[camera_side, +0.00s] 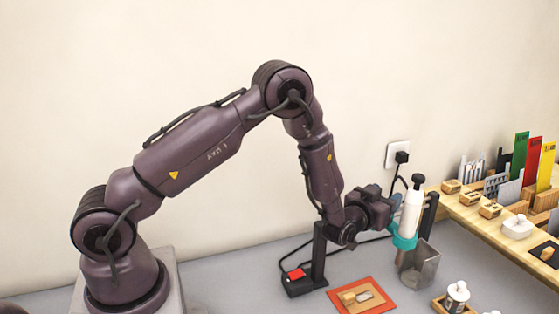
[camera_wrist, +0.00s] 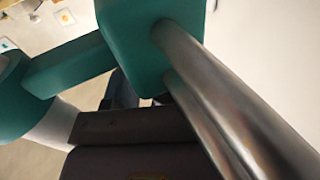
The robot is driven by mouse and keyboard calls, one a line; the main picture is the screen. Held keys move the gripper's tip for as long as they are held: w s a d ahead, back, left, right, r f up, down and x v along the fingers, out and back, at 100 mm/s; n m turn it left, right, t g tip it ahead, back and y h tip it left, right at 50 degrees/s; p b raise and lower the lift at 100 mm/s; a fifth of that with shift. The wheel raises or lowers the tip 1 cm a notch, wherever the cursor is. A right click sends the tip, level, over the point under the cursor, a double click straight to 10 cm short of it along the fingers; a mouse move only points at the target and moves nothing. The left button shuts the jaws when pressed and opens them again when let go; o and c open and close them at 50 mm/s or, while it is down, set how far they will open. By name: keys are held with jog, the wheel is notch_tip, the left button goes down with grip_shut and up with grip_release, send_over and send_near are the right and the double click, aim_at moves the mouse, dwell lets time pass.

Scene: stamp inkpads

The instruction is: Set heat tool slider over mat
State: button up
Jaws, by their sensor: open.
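The heat tool (camera_side: 410,214) is a white upright cylinder with a black top, held in a teal slider (camera_side: 404,242). It stands at the right end of its stand, above a metal bin (camera_side: 419,268). The slider fills much of the wrist view (camera_wrist: 138,45), with two metal rods (camera_wrist: 225,95) running from it. The orange mat (camera_side: 378,299) lies on the table, lower left of the tool in the side view. My gripper (camera_side: 390,206) is open, close beside the slider on its left; whether it touches is unclear. Its fingertips are partly hidden.
A wooden block (camera_side: 348,298) and a small plate lie on the mat. A small white-topped pot (camera_side: 458,292) sits right. A wooden shelf with stamps and cards runs along the right.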

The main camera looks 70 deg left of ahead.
jog(key=w, duration=0.4)
jog(key=shift+w, duration=0.2)
jog(key=v, duration=1.3)
jog(key=s+d+r+m+g+h, duration=0.1)
jog(key=s+d+r+g+h, duration=0.15)
jog(key=r, duration=0.35)
jog(key=s+d+r+m+g+h, duration=0.1)
jog(key=r+g+h, duration=0.1)
jog(key=r+h, duration=0.3)
jog(key=s+r+m+g, duration=0.1)
jog(key=s+r+g, duration=0.1)
jog(key=s, duration=0.7)
jog(key=s+r+m+g, duration=0.1)
jog(key=s+r+g, duration=0.2)
jog(key=s, duration=0.6)
jog(key=shift+s+a+r, duration=0.3)
jog(key=shift+a+r, duration=0.05)
jog(key=shift+r, duration=0.5)
jog(key=shift+g, duration=0.25)
